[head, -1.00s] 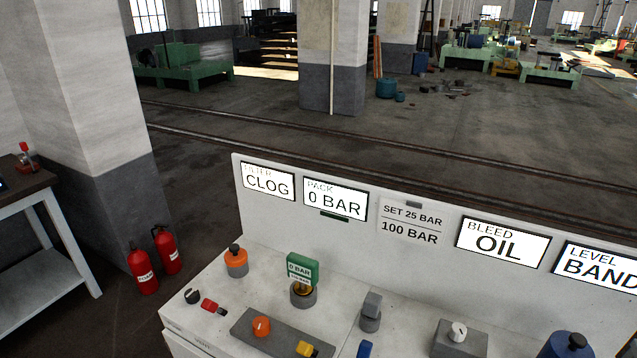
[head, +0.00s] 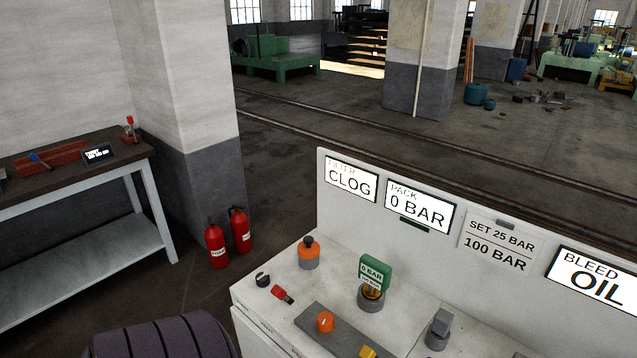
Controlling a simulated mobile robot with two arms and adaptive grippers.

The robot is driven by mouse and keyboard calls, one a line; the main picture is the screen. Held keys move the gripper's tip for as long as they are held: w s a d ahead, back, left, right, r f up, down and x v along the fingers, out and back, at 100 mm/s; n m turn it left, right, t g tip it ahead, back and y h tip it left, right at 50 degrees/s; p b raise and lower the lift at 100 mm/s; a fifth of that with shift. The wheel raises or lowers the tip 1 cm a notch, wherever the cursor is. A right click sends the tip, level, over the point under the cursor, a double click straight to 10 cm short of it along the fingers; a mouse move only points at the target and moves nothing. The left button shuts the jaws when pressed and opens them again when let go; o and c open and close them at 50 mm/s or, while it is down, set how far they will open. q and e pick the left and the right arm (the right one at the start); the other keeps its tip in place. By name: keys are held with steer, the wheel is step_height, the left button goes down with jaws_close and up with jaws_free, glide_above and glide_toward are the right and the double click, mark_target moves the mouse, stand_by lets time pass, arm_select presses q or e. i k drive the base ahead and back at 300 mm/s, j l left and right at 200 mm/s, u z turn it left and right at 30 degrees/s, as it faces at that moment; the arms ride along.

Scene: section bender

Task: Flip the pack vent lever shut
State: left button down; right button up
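The control bench (head: 412,318) stands at the lower right with small controls on its top. A red-handled lever (head: 283,294) lies at the bench's left side, beside a small black knob (head: 262,280). A yellow-handled lever (head: 367,352) is cut by the bottom edge, near an orange knob (head: 325,322) on a grey block. I cannot tell which one is the pack vent lever. The PACK display (head: 420,206) reads 0 BAR. A green 0 BAR tag (head: 375,272) stands on a round grey fitting. Neither of my grippers is in view.
A back panel carries FILTER CLOG (head: 350,182) and BLEED OIL displays. Two red fire extinguishers (head: 227,240) stand on the floor left of the bench. A workbench (head: 75,275) with tools stands at the left wall, beside a pillar. Open floor lies behind the panel.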

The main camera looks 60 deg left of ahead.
mark_target(277, 291)
steer(key=j+z, duration=0.2)
steer(key=j, duration=0.15)
steer(key=k+j+z, duration=0.2)
steer(key=j, duration=0.2)
steer(key=j+z, duration=0.25)
steer(key=k+j+z, duration=0.2)
steer(key=j, duration=0.25)
steer(key=k+j, duration=0.15)
steer(key=j, duration=0.25)
steer(key=k+j, duration=0.15)
steer(key=j, duration=0.25)
steer(key=k+j+z, duration=0.1)
steer(key=j, duration=0.3)
steer(key=k+j, duration=0.2)
steer(key=j, duration=0.2)
steer(key=k+j, duration=0.15)
steer(key=j, duration=0.25)
steer(key=k+j+z, duration=0.1)
steer(key=j, duration=0.3)
